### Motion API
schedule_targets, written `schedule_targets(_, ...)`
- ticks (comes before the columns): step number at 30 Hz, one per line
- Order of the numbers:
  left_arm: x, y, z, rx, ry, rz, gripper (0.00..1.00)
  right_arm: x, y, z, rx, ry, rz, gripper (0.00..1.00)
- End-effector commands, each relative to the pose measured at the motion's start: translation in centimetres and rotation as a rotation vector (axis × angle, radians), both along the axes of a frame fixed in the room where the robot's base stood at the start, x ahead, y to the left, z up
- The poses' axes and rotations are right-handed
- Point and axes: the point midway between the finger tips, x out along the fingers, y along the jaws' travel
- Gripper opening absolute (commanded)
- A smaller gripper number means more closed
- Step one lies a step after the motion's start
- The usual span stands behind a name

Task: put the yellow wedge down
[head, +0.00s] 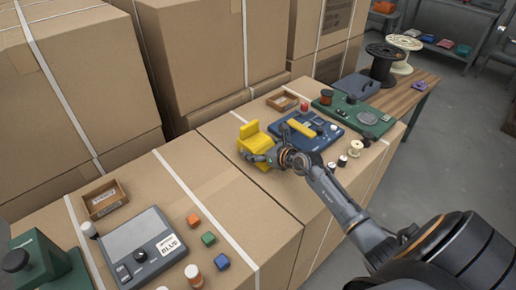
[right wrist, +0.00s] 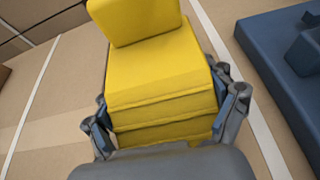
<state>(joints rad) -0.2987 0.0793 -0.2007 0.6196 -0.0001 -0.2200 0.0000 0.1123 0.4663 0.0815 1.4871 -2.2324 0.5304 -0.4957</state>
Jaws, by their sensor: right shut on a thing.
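The yellow wedge (head: 254,139) is a blocky yellow piece with a raised back, above the cardboard box top in the middle of the head view. My right gripper (head: 264,158) is shut on it from the near right side. In the right wrist view the yellow wedge (right wrist: 160,80) fills the middle, with a finger of my right gripper (right wrist: 166,125) on each side of it. Whether its underside touches the cardboard cannot be told. My left gripper is not in view.
A blue tray (head: 312,145) with a yellow bar lies just right of the wedge. A green board (head: 372,124) and an open small box (head: 283,101) are behind. A grey scale-like device (head: 140,248) and coloured cubes stand at front left. Bare cardboard (head: 205,175) lies left of the wedge.

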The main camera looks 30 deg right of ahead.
Motion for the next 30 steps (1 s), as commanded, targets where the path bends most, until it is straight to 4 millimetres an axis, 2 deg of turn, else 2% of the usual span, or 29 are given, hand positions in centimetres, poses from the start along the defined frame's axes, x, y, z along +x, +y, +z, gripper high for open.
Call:
schedule_targets(3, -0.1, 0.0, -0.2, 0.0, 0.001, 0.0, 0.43, 0.1, 0.0, -0.1, 0.0, -0.004, -0.001, 0.29)
schedule_targets(4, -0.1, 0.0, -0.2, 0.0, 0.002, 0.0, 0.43, 0.0, 0.0, -0.3, 0.0, 0.001, 0.0, 0.86)
schedule_targets(6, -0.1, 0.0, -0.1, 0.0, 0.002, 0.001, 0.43, 0.0, 0.0, -0.3, 0.0, 0.001, 0.0, 1.0)
schedule_targets(19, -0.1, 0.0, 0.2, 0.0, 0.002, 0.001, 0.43, 0.0, 0.0, 0.3, 0.0, -0.001, 0.0, 1.0)
schedule_targets(23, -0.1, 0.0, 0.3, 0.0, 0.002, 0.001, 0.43, -1.6, -0.2, 0.7, -0.002, 0.002, 0.002, 1.0)
schedule_targets(30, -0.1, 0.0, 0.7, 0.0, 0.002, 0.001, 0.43, -6.4, -0.9, 2.6, -0.003, 0.003, 0.001, 1.0)
